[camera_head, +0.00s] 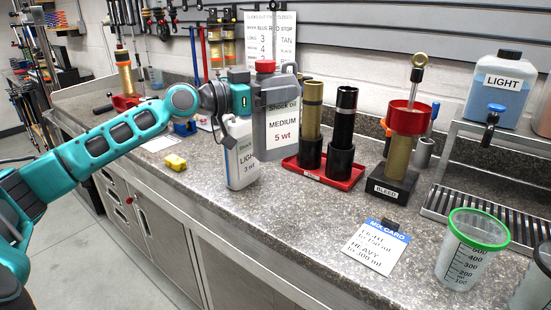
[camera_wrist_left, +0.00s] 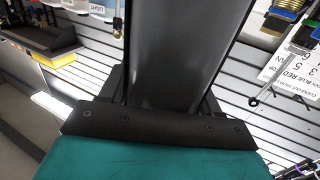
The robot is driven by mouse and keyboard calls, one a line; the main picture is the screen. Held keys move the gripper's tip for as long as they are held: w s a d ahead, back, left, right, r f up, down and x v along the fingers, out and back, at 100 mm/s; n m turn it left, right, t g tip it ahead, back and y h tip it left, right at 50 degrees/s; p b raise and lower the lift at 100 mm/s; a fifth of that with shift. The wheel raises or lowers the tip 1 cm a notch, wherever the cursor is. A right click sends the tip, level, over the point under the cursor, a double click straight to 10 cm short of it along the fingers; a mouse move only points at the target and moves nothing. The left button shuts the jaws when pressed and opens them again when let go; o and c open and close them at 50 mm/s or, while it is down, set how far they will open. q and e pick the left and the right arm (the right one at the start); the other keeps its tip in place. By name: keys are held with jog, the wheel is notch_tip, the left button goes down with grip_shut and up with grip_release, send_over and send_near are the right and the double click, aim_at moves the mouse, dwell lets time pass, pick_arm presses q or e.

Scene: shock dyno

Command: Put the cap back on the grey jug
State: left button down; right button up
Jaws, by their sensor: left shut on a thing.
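The grey jug (camera_head: 277,125) has a label reading Shock oil MEDIUM 5 wt. It is upright and appears held above the counter. A red cap (camera_head: 265,66) shows at its top; how tightly it sits cannot be told. My left gripper (camera_head: 256,96) is shut on the grey jug's upper part from the left. In the left wrist view the jug's dark grey side (camera_wrist_left: 185,50) fills the space between the fingers. My right gripper is in neither view.
A white LIGHT 3 wt jug (camera_head: 241,158) stands behind and below, partly hidden. Right are a red tray (camera_head: 345,180) with two shocks, a BLEED stand (camera_head: 391,187), a mix card (camera_head: 376,247) and a green-rimmed cup (camera_head: 468,262). The front middle counter (camera_head: 290,222) is clear.

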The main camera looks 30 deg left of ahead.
aim_at(275, 147)
pick_arm(q)
notch_tip(275, 147, down, 8)
jog(key=shift+f+b, duration=0.15)
jog(key=shift+b, duration=0.75)
jog(key=shift+f+b, duration=0.55)
jog(key=shift+f, duration=1.55)
jog(key=shift+f, duration=0.2)
jog(key=c, duration=0.7)
grip_release()
jog(key=shift+f+b, duration=0.2)
jog(key=shift+b, duration=0.1)
jog(key=o, duration=0.5)
jog(key=shift+r, duration=0.1)
